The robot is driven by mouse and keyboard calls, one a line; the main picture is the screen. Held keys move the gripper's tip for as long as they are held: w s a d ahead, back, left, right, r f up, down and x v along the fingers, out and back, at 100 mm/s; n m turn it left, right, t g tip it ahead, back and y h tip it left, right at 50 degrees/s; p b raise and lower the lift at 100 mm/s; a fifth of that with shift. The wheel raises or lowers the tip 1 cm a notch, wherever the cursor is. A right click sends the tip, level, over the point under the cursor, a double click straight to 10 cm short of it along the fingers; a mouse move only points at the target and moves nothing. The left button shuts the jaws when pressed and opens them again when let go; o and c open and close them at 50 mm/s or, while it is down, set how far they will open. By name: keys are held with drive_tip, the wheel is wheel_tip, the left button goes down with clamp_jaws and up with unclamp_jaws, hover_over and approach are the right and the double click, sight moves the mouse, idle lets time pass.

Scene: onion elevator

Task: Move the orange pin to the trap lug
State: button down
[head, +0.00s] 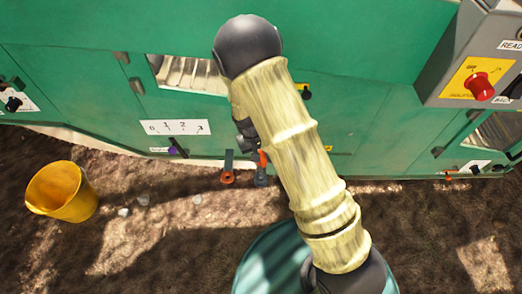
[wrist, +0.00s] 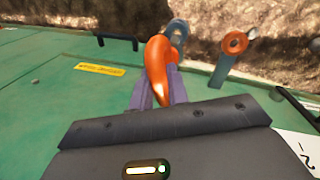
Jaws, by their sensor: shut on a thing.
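The orange pin (wrist: 158,66) is curved and sits between the fingers of my gripper (wrist: 159,84), which is shut on it. In the head view the pin (head: 263,158) shows as a small orange bit beside my arm. A grey lug (wrist: 177,30) with a round eye is right at the pin's far end; I cannot tell whether the pin is in the eye. A second blue-grey lug (wrist: 227,58) with an orange ring (wrist: 235,42) stands to the right. In the head view they are the grey lug (head: 260,180) and the ringed lug (head: 228,162). Which is the trap lug is not readable.
The green machine wall (head: 200,100) is close to my gripper. A black handle (wrist: 118,42) and a yellow label (wrist: 100,68) are on it. A white numbered scale (head: 175,127) is left of my arm. A yellow bucket (head: 62,192) stands on open dirt at left.

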drive_tip(key=shift+a+b+x, duration=0.25)
drive_tip(key=shift+b+x, duration=0.95)
drive_tip(key=shift+a+b+x, duration=0.25)
drive_tip(key=shift+b+x, duration=0.95)
drive_tip(key=shift+s+a+b+x, duration=0.15)
drive_tip(key=shift+b+x, duration=0.15)
drive_tip(key=shift+x, duration=0.35)
drive_tip(key=shift+a+b+x, duration=0.15)
drive_tip(key=shift+b+x, duration=0.15)
drive_tip(key=shift+x, duration=0.4)
drive_tip(key=shift+s+a+b+x, duration=0.1)
drive_tip(key=shift+b+x, duration=0.2)
drive_tip(key=shift+x, duration=0.35)
drive_tip(key=shift+f, duration=0.2)
drive_tip(key=c, duration=1.3)
unclamp_jaws()
drive_tip(key=p+v, duration=0.6)
drive_tip(key=v, duration=1.1)
drive_tip(key=shift+r, duration=0.2)
